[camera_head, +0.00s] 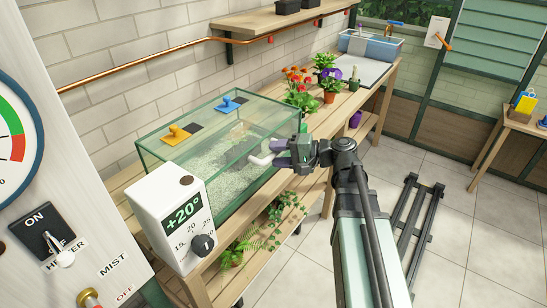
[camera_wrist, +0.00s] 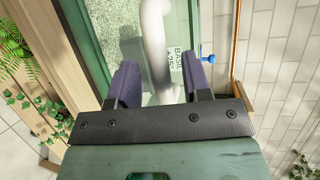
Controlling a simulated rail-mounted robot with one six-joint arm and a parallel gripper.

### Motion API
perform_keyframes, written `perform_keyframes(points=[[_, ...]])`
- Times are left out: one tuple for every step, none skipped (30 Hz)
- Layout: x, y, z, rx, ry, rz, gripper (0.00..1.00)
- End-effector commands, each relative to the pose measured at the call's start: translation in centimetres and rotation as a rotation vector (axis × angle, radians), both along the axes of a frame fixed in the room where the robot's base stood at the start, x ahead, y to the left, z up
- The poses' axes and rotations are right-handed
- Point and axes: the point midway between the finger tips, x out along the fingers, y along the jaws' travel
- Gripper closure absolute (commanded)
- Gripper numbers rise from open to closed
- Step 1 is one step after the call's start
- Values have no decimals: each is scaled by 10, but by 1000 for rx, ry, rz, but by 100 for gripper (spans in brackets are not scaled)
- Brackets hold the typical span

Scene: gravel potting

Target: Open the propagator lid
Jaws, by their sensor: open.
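The propagator (camera_head: 175,170) is a green-framed glass box on the wooden bench, with pale gravel inside. A white bent handle (camera_head: 262,159) sticks out at the side facing my arm. My gripper (camera_head: 283,153) is at this handle, with its fingers open. In the wrist view the handle (camera_wrist: 157,45) runs between the two purple fingers (camera_wrist: 160,72), with a visible gap to the left finger; contact on the right is unclear.
A white thermostat box (camera_head: 172,215) reading +20° stands at the propagator's near end. Flower pots (camera_head: 330,96) stand beyond its far end. Trailing plants (camera_head: 285,207) are below the bench top. A shelf (camera_head: 280,20) hangs on the wall above.

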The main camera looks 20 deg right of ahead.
Motion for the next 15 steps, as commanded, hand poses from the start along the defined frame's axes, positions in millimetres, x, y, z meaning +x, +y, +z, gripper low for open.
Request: perform_keyframes(points=[[3,6,-3,0,0,3,56],[4,8,-3,0,-1,2,56],[6,11,-3,0,-1,1,56],[6,12,-3,0,0,0,56],[7,13,-3,0,0,0,56],[7,13,-3,0,0,0,56],[7,13,-3,0,0,0,56],[7,13,-3,0,0,0,56],[7,13,-3,0,0,0,56],[7,13,-3,0,0,0,56],[7,13,-3,0,0,0,56],[7,13,-3,-1,0,0,62],[7,13,-3,-1,0,0,66],[7,13,-3,-1,0,0,71],[7,13,-3,-1,0,0,77]])
